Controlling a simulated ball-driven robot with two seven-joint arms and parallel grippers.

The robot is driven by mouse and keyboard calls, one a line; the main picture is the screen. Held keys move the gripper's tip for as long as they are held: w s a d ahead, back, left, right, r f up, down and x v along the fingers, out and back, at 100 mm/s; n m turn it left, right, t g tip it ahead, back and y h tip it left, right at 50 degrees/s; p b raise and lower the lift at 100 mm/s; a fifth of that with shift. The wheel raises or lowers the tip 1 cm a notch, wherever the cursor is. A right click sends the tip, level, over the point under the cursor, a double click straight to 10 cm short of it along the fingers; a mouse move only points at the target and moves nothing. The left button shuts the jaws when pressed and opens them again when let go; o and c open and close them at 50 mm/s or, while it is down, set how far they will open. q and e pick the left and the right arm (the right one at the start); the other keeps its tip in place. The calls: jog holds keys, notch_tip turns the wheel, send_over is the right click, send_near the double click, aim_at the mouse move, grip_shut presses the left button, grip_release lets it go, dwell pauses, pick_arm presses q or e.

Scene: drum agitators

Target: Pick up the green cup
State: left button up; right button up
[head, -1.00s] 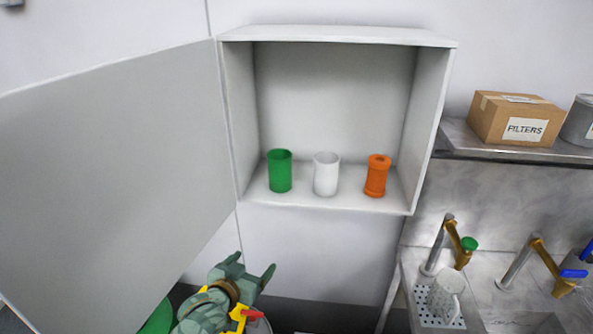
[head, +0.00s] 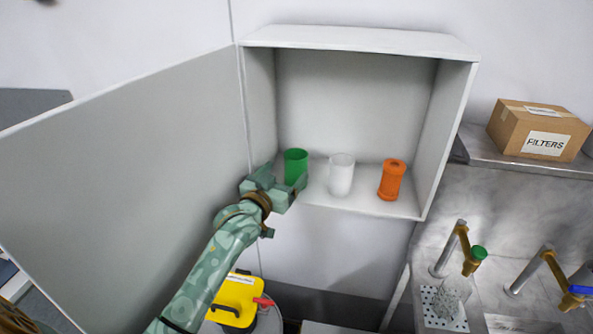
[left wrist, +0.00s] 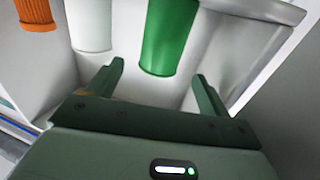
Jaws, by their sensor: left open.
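The green cup (head: 295,164) stands upright at the left end of the floor of the open white cabinet (head: 360,38). My left gripper (head: 284,181) is at the cabinet's front edge, just in front of the green cup, and hides its lower part in the head view. In the left wrist view the green cup (left wrist: 166,38) lies ahead of the gap between the two fingers (left wrist: 160,78). The fingers are open and empty, apart from the cup. My right gripper is in neither view.
A white cup (head: 341,176) stands right of the green cup, and an orange container (head: 391,180) further right. The open cabinet door (head: 120,180) reaches out along the left of my arm. A FILTERS box (head: 538,130) sits on a shelf at right.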

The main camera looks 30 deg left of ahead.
aim_at(301, 154)
pick_arm(q)
jog(key=w, duration=0.7)
jog(key=shift+w, duration=0.4)
jog(key=shift+s, duration=0.1)
jog(key=c, duration=1)
